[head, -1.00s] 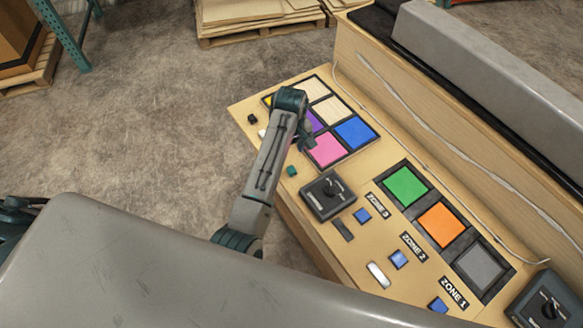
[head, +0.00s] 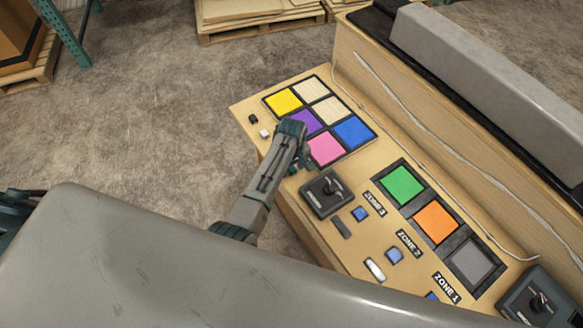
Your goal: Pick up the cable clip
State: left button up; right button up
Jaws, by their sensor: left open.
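I cannot tell for sure which small part is the cable clip. Loose candidates on the console's wooden top are a small black piece (head: 252,118) and a small white piece (head: 264,133) at the far left corner. A dark grey bar (head: 341,228) and a whitish rounded piece (head: 375,269) lie nearer the front edge. My left gripper (head: 302,164) is open, low over the console between the pink tile and the black knob box. Its jaws are partly hidden by its own wrist. The spot beneath it is covered. My right gripper is not in view.
Colored tiles (head: 325,149) lie beside the gripper. A black knob box (head: 325,193) stands close to its right. Green, orange and grey panels (head: 435,222) and blue buttons (head: 394,256) lie further right. A thin cable (head: 405,151) runs along the raised back wall.

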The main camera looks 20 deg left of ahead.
pick_arm(q)
grip_shut()
jog(key=shift+r, duration=0.15)
dwell(0.4)
